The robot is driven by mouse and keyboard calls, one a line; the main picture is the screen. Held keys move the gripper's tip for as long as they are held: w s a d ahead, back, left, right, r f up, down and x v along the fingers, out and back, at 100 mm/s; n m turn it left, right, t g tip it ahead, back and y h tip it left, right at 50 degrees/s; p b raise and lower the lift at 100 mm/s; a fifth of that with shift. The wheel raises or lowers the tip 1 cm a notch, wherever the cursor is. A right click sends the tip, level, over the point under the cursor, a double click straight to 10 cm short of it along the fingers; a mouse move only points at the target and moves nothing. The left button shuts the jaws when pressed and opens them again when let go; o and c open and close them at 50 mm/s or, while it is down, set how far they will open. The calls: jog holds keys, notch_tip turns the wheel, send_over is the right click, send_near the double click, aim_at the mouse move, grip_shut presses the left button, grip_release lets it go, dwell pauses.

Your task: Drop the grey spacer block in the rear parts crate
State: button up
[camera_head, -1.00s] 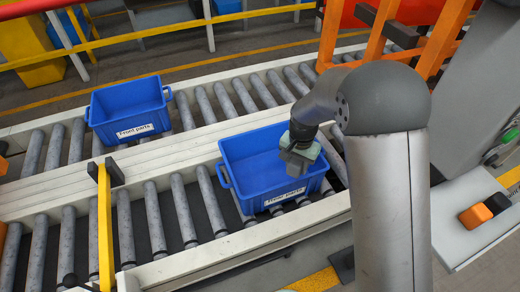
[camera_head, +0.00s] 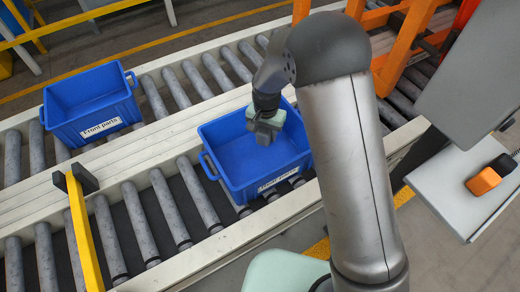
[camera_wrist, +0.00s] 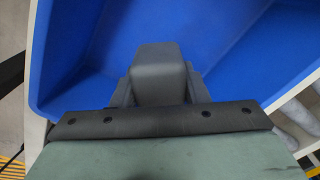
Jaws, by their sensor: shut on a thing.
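The grey spacer block (camera_wrist: 158,72) is between the two fingers of my gripper in the wrist view. My gripper (camera_head: 266,136) is shut on it and hangs over the blue parts crate (camera_head: 246,180) on the nearer roller line. This crate's label is too blurred to read surely, so I cannot confirm it is the rear one. Its blue walls and floor (camera_wrist: 225,60) lie below the block in the wrist view; I see no parts in it. A second blue crate (camera_head: 68,128), labelled "Front parts", stands on the farther line to the left.
A yellow post (camera_head: 84,235) stands on the near conveyor's left. Orange guard bars (camera_head: 408,45) rise at the right, behind my arm. A light shelf with an orange and black item (camera_head: 484,182) is at the far right. Bare rollers (camera_head: 165,205) lie left of the nearer crate.

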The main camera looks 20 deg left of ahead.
jog(key=o, duration=1.1)
jog(key=shift+r, duration=0.1)
notch_tip(320, 180, up, 17)
jog(key=shift+r+b, duration=0.15)
jog(key=shift+b, duration=0.35)
jog(key=s+d+r, duration=0.2)
jog(key=s+d, duration=0.1)
jog(key=d, duration=0.7)
jog(key=shift+n, duration=0.8)
jog(key=s+d, duration=0.5)
jog(key=s, duration=0.1)
jog(key=s+d+f, duration=0.1)
jog(key=s+d, duration=1.1)
jog(key=shift+s+d+f, duration=0.25)
jog(key=shift+s+f, duration=0.15)
